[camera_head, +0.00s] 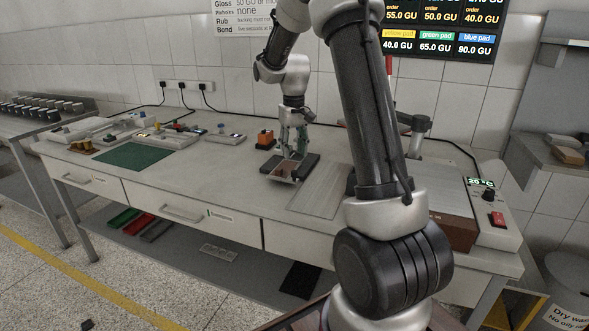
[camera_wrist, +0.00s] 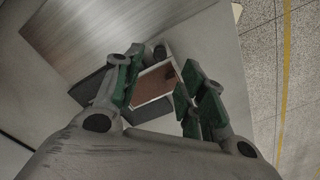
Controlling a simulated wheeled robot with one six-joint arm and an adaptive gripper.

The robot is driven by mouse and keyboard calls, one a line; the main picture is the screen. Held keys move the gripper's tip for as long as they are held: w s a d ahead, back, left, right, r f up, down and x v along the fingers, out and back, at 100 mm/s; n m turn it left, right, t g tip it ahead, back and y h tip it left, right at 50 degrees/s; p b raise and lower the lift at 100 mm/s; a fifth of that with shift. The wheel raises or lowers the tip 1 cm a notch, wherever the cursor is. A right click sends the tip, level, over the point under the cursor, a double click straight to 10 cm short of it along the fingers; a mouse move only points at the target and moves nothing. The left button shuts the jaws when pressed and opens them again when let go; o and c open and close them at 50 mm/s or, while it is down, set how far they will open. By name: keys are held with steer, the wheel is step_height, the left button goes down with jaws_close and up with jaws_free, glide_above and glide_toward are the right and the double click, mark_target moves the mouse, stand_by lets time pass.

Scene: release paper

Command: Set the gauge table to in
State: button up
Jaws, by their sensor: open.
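A low dark device (camera_head: 306,161), which looks like the gauge, sits on the bench below my gripper. A small plate with a brown face and pale rim (camera_head: 285,171) is at its front edge; I take it to be the gauge table. In the wrist view this plate (camera_wrist: 157,83) shows between the green-padded fingers. My gripper (camera_head: 293,153) points down over the device. It is open, with a finger on either side of the plate in the wrist view (camera_wrist: 154,88). I cannot tell whether the fingers touch it. The fingers and wrist hide part of the device.
An orange block on a dark base (camera_head: 265,140) stands behind and left of the gauge. A grey metal plate (camera_head: 318,203) lies to the right. A green mat (camera_head: 134,156) is at the left. A control box with a red switch (camera_head: 494,217) is at the far right.

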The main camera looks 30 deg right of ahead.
step_height(320, 180, down, 8)
steer(key=shift+r, duration=0.15)
steer(key=shift+c, duration=0.5)
jaws_close()
